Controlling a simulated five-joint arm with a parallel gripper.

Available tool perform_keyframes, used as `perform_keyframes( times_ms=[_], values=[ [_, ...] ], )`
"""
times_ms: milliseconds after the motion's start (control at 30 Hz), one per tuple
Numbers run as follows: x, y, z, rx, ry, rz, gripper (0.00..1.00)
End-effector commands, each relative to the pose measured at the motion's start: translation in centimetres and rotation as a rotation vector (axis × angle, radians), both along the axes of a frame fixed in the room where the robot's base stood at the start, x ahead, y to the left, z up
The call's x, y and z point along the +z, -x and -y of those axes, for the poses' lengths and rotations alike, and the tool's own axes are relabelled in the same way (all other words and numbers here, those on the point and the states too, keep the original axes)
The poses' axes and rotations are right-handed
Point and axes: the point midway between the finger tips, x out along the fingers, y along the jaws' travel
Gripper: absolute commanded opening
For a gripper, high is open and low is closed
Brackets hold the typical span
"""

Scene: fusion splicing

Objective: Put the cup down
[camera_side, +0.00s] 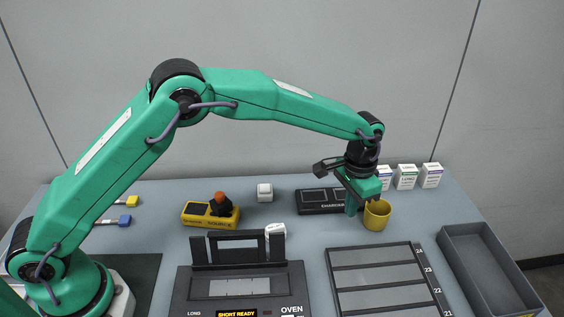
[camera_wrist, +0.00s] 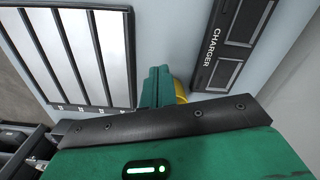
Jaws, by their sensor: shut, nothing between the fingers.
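The yellow cup (camera_side: 377,216) stands upright on the table in the side view, in front of the charger's right end. My gripper (camera_side: 352,208) points down right beside the cup, on its left in that view. Its fingers are shut with nothing between them. In the wrist view, the green fingers (camera_wrist: 157,85) are together, and a sliver of the yellow cup (camera_wrist: 181,92) shows behind them. Most of the cup is hidden there. I cannot tell whether the fingers touch the cup.
The black charger (camera_side: 318,203) lies just left of my gripper. A slotted tray (camera_side: 385,246) is in front, with a grey bin (camera_side: 470,230) to its right. Small boxes (camera_side: 430,176) stand behind. The oven (camera_side: 240,292) and the yellow source unit (camera_side: 196,214) are further left.

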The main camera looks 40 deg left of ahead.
Motion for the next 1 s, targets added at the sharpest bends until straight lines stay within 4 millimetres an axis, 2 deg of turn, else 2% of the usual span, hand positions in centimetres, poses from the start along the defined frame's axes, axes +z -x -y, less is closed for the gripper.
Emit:
perform_keyframes(
  times_ms=[400,1000],
  values=[
    [-6.3,-0.1,0.0,0.000,0.000,-0.001,0.00],
    [-6.0,-3.2,1.6,0.000,0.000,0.000,0.00]
  ],
)
